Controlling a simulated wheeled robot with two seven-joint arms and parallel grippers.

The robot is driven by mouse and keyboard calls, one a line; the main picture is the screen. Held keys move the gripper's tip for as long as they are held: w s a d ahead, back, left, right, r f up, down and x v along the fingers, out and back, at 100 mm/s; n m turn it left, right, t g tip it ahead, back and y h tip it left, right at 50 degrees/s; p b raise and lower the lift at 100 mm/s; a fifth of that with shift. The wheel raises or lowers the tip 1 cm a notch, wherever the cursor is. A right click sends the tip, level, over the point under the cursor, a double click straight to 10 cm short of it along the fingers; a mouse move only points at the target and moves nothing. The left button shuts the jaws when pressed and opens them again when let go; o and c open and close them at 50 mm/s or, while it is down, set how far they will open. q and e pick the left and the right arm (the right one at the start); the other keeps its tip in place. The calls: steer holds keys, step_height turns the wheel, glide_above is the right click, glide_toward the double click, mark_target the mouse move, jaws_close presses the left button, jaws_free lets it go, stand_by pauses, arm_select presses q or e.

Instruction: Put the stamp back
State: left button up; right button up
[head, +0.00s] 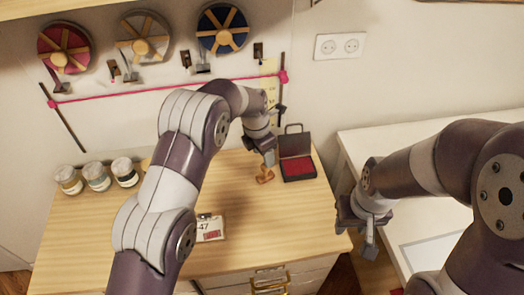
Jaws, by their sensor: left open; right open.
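The stamp (265,176), small and wooden-brown, stands on the wooden table just left of an open dark case (297,158) with a red pad inside. My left gripper (268,156) is open, pointing down just above the stamp; whether it touches the stamp's top I cannot tell. My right gripper (361,232) is open and empty, off the table's right edge. A card (209,228) marked "-47" with a red patch lies near the table's front.
Several jars (96,176) stand at the table's left back. The wooden table (100,240) is clear at left front. A white table (385,150) stands to the right. Spools (222,28) hang on the back wall above a pink cord (150,91).

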arm_select(q)
steer(key=shift+s+a+r, duration=0.1)
steer(key=shift+a+r, duration=0.05)
steer(key=shift+r, duration=0.65)
steer(key=shift+s+a+r, duration=0.1)
steer(key=shift+r, duration=0.7)
steer(key=s+a+r+m, duration=0.1)
steer(key=s+a+m, duration=0.4)
steer(key=s+m, duration=0.3)
steer(key=s+a+r+m+y, duration=0.1)
steer(key=s+a+r+m, duration=0.1)
steer(key=s+a+m, duration=0.4)
steer(key=s+a+r+m, duration=0.1)
steer(key=s+a+m, duration=0.5)
steer(key=s+m, duration=0.5)
steer(key=shift+s+r, duration=0.25)
steer(key=shift+s, duration=0.45)
